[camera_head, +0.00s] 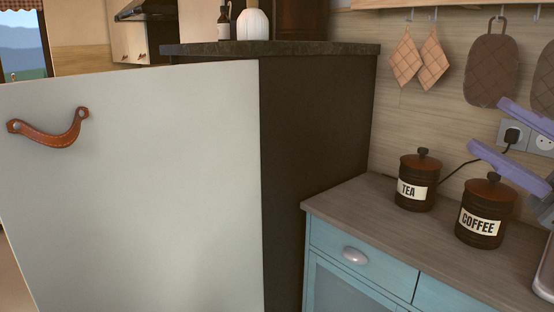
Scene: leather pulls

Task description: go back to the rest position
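My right gripper (487,125) comes in at the right edge. Its two purple fingers are spread apart with nothing between them, in front of the wall and socket, above the coffee tin. The rest of its arm is mostly out of the picture. My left gripper is not in view. A large pale cabinet panel (150,200) fills the left side. A brown leather pull (55,135) is fixed near its upper left, and no gripper touches it.
A dark cabinet side (315,150) stands beside the panel. A wooden counter (350,205) above blue drawers (365,265) holds a tea tin (417,190) and a coffee tin (480,225). A bottle and white vase (253,24) stand on the dark top.

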